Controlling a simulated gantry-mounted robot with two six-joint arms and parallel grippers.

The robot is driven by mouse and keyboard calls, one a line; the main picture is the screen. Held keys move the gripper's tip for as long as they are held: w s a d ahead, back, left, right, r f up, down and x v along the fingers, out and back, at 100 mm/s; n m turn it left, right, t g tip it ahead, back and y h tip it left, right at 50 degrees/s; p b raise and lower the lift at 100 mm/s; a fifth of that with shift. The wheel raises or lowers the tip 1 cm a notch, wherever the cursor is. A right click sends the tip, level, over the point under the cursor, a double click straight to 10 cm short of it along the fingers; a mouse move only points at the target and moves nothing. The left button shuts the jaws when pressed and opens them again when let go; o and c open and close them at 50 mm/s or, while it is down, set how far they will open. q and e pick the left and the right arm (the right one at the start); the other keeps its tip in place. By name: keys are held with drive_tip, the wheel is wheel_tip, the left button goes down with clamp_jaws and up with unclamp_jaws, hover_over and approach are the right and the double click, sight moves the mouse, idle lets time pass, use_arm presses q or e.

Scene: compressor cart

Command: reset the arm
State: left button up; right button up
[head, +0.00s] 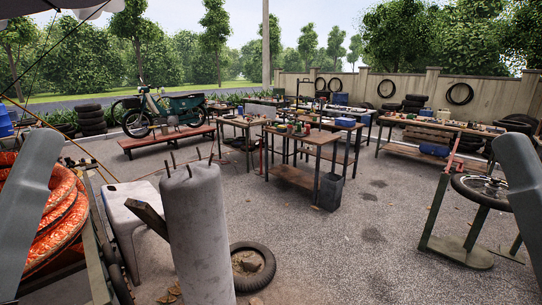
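A grey link of my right arm (520,185) stands at the right edge, beside a wheel on a stand. Neither gripper shows in this view, so I cannot see whether they are open or hold anything.
A grey upright cylinder (198,230) stands close in front, beside a white stool (128,210) and a tyre (262,268). A wheel stand (455,250) is at right. Workbenches (322,138) stand farther back. Paving at centre right is clear.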

wheel_tip(320, 180, up, 38)
drive_tip(key=p, duration=3.8)
